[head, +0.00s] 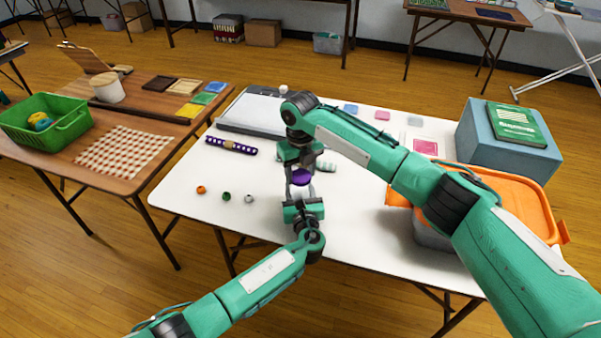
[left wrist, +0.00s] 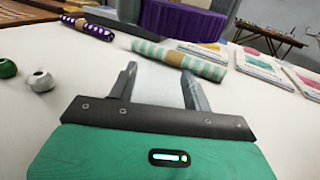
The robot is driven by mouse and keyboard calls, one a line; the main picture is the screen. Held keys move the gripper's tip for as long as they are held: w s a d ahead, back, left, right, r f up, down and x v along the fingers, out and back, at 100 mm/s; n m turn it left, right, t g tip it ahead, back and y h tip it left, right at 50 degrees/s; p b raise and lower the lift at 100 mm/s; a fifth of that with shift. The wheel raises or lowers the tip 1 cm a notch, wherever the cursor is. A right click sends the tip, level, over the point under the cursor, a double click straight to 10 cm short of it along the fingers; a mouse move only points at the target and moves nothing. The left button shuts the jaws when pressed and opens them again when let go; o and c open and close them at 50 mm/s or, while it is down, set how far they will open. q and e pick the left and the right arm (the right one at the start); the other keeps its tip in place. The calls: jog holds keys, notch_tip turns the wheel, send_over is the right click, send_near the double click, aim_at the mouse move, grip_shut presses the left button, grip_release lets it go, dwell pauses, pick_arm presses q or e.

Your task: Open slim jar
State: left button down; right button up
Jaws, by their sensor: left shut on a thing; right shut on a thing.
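The slim jar looks clear and stands between the fingers of my left gripper (head: 301,192), which is shut on it from the front side. In the left wrist view, the see-through jar body (left wrist: 158,90) shows pale between the fingertips. A purple lid (head: 301,178) is at the jar's top; its ribbed side also shows in the left wrist view (left wrist: 183,20). My right gripper (head: 300,166) comes down from above and is shut on the lid. I cannot tell whether any gap lies between lid and jar.
A purple dotted roll (head: 232,146) and a green striped roll (left wrist: 180,58) lie on the white table (head: 215,225). Several small beads (head: 226,196) lie at the front left. A grey bin with an orange lid (head: 520,205) and a blue box (head: 475,135) stand right.

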aim_at(301, 175)
jog(key=shift+r, duration=0.1)
jog(key=shift+r, duration=1.9)
pick_arm(q)
jog(key=c, duration=0.6)
grip_release()
jog(key=shift+o, duration=0.2)
jog(key=shift+s, duration=0.1)
